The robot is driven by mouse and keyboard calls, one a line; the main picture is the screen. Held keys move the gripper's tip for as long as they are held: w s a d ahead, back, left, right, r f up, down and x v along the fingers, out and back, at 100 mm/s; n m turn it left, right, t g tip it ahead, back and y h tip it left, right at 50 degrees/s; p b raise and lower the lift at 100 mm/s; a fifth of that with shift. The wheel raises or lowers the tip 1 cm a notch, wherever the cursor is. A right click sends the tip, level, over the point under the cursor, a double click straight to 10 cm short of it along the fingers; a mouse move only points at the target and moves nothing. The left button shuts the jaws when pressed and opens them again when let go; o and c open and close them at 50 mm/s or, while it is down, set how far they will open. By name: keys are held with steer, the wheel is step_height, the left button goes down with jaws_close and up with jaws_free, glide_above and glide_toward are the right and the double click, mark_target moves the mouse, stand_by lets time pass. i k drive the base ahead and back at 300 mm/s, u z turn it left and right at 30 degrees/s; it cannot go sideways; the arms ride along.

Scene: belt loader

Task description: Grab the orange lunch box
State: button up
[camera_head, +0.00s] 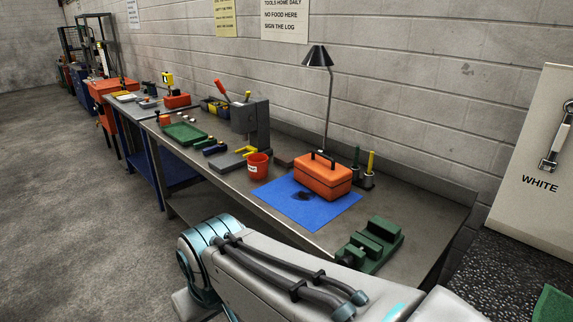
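The orange lunch box (323,176) sits upright on a blue mat (338,211) on the long grey workbench against the wall. It is a box with a black handle on top, and its lid looks closed. A dark patch lies on the mat just in front of it. My arm crosses the bottom of the view, in front of the bench and apart from the box. My gripper is not in view.
A red cup (258,166) stands left of the mat, and a grey press-like tool (250,125) behind it. A green vise (371,245) is on the near right. A black lamp (318,57) and a small holder with upright handles (366,180) stand behind the box.

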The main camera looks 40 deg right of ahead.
mark_target(319, 172)
steer(key=i, duration=2.3)
steer(key=z, duration=3.35)
steer(key=i, duration=0.5)
steer(key=z, duration=0.05)
